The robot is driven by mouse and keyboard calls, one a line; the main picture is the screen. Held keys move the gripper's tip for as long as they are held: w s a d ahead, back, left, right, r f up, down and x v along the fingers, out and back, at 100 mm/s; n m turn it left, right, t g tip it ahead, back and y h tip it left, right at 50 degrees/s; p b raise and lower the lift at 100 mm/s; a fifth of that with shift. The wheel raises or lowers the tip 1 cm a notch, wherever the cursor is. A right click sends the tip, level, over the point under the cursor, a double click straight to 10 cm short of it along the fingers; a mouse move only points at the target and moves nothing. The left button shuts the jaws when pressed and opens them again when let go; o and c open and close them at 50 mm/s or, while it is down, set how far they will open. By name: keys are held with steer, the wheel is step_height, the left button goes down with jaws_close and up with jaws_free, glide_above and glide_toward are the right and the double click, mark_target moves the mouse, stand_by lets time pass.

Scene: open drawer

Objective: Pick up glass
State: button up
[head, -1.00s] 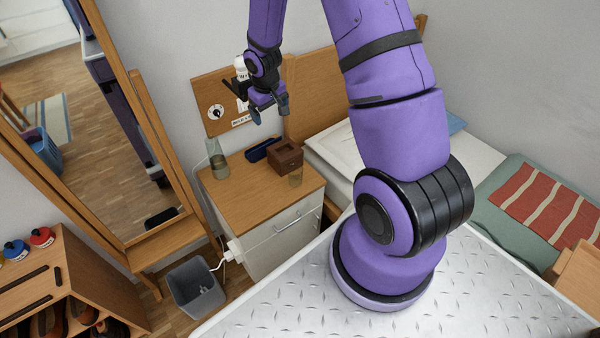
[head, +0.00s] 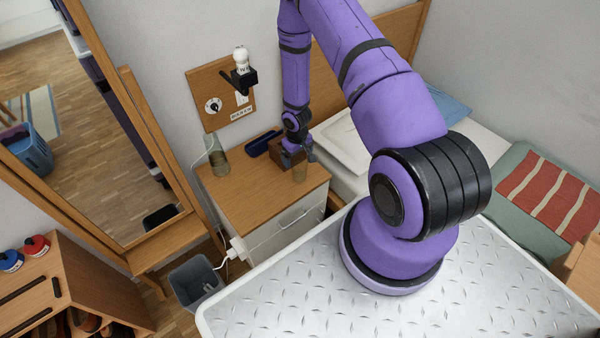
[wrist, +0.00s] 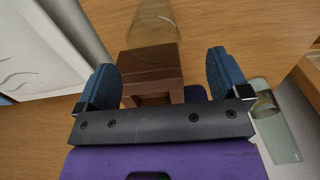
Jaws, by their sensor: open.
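A small clear, yellowish glass (head: 299,173) stands near the front right edge of the wooden nightstand top (head: 240,196). In the wrist view the glass (wrist: 155,25) is at the top centre, partly cut off by the frame, beyond a brown wooden box (wrist: 152,66). My gripper (head: 299,153) is low over the nightstand, at the box and just behind the glass. In the wrist view my gripper (wrist: 165,78) has its blue fingers apart on either side of the box, with nothing clasped; contact with the box cannot be told.
A greenish glass vessel (head: 219,163) stands at the left back of the nightstand. A dark blue item (head: 262,143) lies by the wall. The bed (head: 345,146) is to the right, the mirror (head: 130,150) to the left.

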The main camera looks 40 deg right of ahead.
mark_target(299, 169)
steer(key=shift+s+d+f, duration=0.1)
steer(key=shift+d+f, duration=0.1)
steer(key=shift+f, duration=1.95)
steer(key=shift+s+d+f, duration=0.1)
steer(key=shift+d+f, duration=0.05)
steer(key=shift+f, duration=1.95)
steer(key=c, duration=1.1)
steer(key=shift+r, duration=0.1)
